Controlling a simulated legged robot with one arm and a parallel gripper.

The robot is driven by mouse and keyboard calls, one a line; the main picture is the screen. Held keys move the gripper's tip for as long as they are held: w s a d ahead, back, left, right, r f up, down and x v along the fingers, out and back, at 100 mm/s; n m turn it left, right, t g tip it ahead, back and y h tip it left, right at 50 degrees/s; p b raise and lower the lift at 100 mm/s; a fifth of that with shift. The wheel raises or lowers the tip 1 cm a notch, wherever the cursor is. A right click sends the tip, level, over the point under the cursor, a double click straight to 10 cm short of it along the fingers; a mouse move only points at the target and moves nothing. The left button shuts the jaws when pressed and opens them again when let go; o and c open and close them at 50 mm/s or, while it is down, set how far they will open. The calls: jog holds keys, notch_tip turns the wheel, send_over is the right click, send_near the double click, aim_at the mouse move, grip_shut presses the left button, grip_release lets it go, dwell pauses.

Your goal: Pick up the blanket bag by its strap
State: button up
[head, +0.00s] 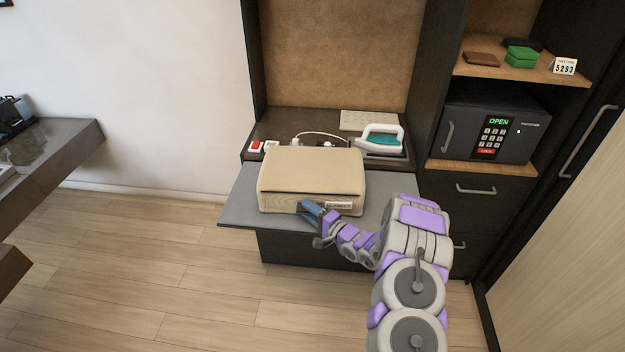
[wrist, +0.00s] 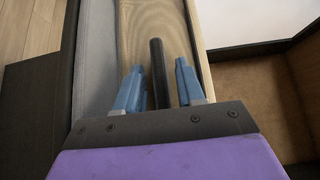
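The beige blanket bag (head: 312,178) lies flat on a grey pull-out shelf (head: 243,205) in the head view, with a "BLANKET" label on its front. My gripper (head: 308,210) is at the bag's front side, left of the label. In the wrist view a dark strap (wrist: 157,62) runs between the two blue fingers of my gripper (wrist: 159,75), with a gap on each side. The fingers are open and do not appear to touch the strap. The bag's beige side (wrist: 138,28) shows beyond the fingers. The strap is hard to make out in the head view.
An iron (head: 381,141) and a red-and-white item (head: 255,147) sit behind the bag. The floor at the left is clear.

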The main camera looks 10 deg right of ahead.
grip_shut()
jog(key=shift+s+a+f, duration=0.1)
dwell(1.1)
